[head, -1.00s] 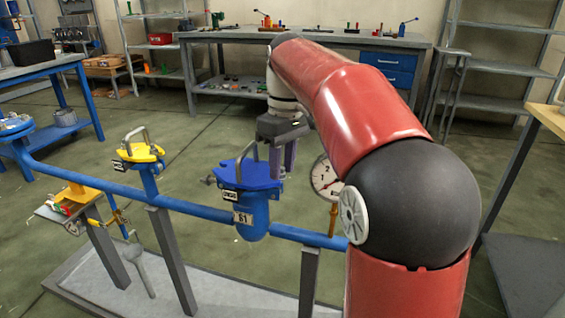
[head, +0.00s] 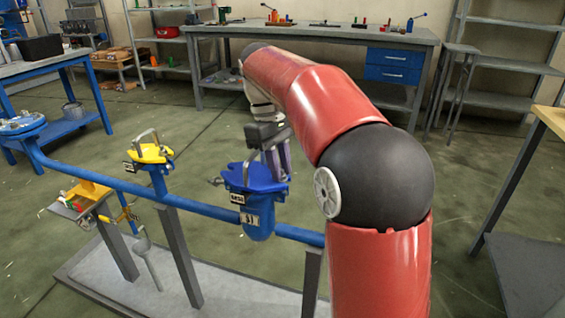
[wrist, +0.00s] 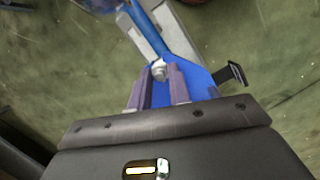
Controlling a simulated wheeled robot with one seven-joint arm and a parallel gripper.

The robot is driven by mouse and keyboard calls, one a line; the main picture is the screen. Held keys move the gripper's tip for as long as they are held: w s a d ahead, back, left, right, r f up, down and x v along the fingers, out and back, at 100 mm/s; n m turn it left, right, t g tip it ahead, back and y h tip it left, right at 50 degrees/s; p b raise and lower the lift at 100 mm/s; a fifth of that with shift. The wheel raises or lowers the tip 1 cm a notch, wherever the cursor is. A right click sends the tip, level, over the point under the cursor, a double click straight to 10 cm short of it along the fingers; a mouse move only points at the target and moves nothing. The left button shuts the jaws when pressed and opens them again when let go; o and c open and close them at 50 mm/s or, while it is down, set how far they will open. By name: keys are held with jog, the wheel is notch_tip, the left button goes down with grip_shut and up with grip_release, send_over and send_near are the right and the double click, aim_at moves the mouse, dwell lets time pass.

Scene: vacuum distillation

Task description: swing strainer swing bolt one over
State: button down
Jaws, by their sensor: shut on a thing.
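The strainer (head: 258,220) is a blue pot on the blue pipe, with a flat blue lid (head: 250,181) and a grey loop handle (head: 253,163). A metal swing bolt (head: 215,181) sticks out at the lid's left side. My gripper (head: 280,176) is at the lid's right rear edge, fingers pointing down. In the wrist view, my gripper (wrist: 160,84) has its fingers around a small silver bolt end (wrist: 158,70) at the edge of the blue lid (wrist: 197,80). The fingers hide most of this bolt.
Grey posts hold the pipe. A workbench (head: 310,35) stands behind. Open floor lies between it and the pipe.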

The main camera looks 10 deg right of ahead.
jog(key=c, duration=1.5)
grip_release()
jog(key=shift+c, duration=0.2)
jog(key=v, duration=0.8)
